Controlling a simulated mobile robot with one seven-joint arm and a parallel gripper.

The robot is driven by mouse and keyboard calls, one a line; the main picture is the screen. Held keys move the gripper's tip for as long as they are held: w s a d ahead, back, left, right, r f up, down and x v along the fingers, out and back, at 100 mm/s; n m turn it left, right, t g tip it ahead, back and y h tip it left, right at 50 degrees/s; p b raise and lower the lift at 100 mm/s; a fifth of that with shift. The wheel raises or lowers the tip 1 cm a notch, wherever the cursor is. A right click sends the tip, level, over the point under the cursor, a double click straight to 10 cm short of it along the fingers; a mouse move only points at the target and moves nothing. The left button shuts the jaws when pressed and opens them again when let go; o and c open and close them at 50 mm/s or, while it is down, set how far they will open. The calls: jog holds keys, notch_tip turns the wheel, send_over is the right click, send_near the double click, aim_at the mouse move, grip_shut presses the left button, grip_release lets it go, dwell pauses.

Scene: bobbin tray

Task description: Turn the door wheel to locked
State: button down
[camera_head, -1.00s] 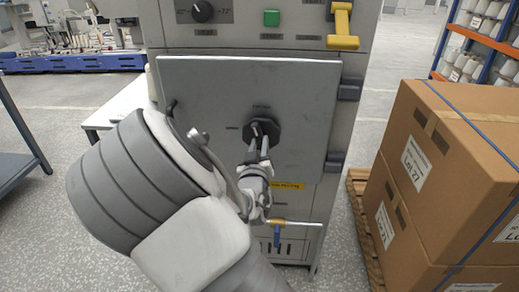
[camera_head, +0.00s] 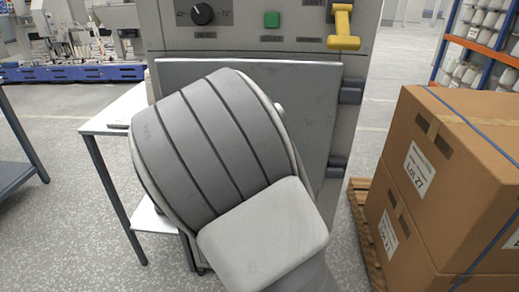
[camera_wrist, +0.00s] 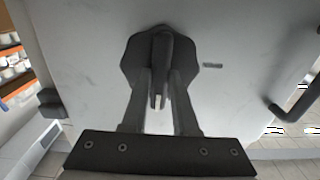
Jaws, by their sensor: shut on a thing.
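The door wheel (camera_wrist: 128,66) is a dark, many-sided knob with a raised grip bar (camera_wrist: 162,50) across its middle, mounted on the grey door (camera_wrist: 235,30). In the wrist view the bar stands roughly upright. My gripper (camera_wrist: 160,80) is shut on the bar, one finger on each side. A small marking (camera_wrist: 212,65) sits on the door to the right of the wheel in that view; it is too small to read. In the head view my arm hides the wheel, my gripper and most of the door (camera_head: 300,90).
A bent door handle (camera_wrist: 295,105) is at the right in the wrist view. The cabinet panel has a black dial (camera_head: 202,13), green button (camera_head: 271,19) and yellow lever (camera_head: 343,28). Cardboard boxes (camera_head: 450,170) stand close on the right. A white table (camera_head: 115,112) is on the left.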

jog(key=c, duration=0.7)
grip_release()
jog(key=shift+s+a+p, duration=0.15)
jog(key=shift+s+p, duration=3)
jog(key=shift+s, duration=1.2)
jog(key=shift+s+a+p, duration=0.15)
jog(key=shift+s+p, duration=3)
jog(key=shift+s, duration=1.2)
